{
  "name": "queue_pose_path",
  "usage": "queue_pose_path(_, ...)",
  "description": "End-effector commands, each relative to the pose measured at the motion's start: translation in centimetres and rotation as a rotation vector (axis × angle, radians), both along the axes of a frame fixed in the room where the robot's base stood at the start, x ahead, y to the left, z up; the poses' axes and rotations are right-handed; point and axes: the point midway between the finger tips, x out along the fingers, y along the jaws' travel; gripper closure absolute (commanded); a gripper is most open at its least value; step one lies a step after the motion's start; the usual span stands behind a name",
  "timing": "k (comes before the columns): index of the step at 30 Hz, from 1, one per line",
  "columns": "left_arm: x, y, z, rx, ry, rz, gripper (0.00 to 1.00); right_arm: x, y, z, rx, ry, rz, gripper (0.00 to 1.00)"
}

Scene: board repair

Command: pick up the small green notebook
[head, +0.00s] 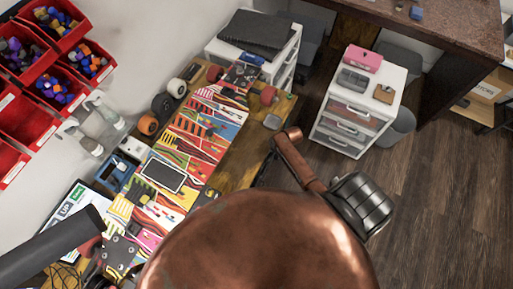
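I cannot make out a small green notebook in the head view. A green patch shows on a white sheet (72,203) at the left end of the workbench, but I cannot tell it as a notebook. Neither of my grippers can be made out. A dark cylinder comes in from the lower left edge, with no fingers visible on it. A large rounded copper-coloured shape (255,240) fills the lower middle and hides part of the bench and floor.
The wooden workbench (240,172) holds striped colourful boards, wheels and a flat grey-screened device (163,174). Red bins (20,125) hang on the left wall. A white drawer unit (340,128) carries a pink box (363,59). The wooden floor (440,200) at right is clear.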

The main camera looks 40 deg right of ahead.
Motion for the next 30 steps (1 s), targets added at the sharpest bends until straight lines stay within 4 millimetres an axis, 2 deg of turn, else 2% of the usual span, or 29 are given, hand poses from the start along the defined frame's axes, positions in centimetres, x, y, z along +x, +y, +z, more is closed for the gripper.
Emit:
queue_pose_path(9, -0.08, 0.0, -0.08, 0.0, 0.001, 0.0, 0.6, 0.29, 0.07, -0.25, -0.001, -0.004, 0.0, 0.19)
queue_pose_path(30, -0.06, -0.03, -0.08, 0.0, 0.001, 0.0, 0.6, 0.28, 0.03, -0.23, -0.001, -0.004, 0.0, 0.67)
